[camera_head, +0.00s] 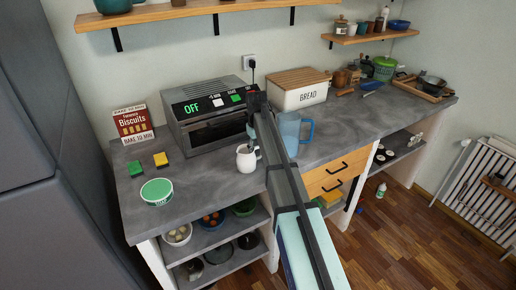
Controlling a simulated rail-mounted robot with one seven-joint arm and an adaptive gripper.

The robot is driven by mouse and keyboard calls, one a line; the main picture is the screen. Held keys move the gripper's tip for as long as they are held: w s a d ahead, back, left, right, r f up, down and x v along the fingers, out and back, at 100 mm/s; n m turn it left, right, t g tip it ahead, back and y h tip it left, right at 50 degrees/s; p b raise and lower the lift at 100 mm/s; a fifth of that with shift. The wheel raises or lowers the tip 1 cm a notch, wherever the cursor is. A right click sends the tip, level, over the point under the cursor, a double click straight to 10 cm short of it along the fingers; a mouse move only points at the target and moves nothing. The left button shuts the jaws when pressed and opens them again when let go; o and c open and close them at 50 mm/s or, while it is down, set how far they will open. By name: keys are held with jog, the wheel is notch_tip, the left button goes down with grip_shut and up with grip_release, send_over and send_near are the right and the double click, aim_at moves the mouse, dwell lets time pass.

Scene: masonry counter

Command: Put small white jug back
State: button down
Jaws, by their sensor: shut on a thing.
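The small white jug (246,159) is upright at the front edge of the grey counter, in front of the oven, with its handle to the right. My gripper (251,143) reaches down from above to its rim and is shut on it. The arm hides part of the gripper, so the fingertips are hard to make out. I cannot tell whether the jug's base touches the counter or is slightly above it.
The toaster oven (207,117) reads OFF. A blue pitcher (290,134) stands just right of my arm, by the white bread box (299,93). Counter between tub and jug is clear.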

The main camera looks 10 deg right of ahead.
jog(key=shift+c, duration=2.4)
grip_release()
jog(key=shift+f, duration=0.1)
notch_tip(320, 180, up, 12)
jog(key=b, duration=0.2)
jog(key=shift+s+a+b, duration=0.15)
jog(key=shift+b, duration=0.25)
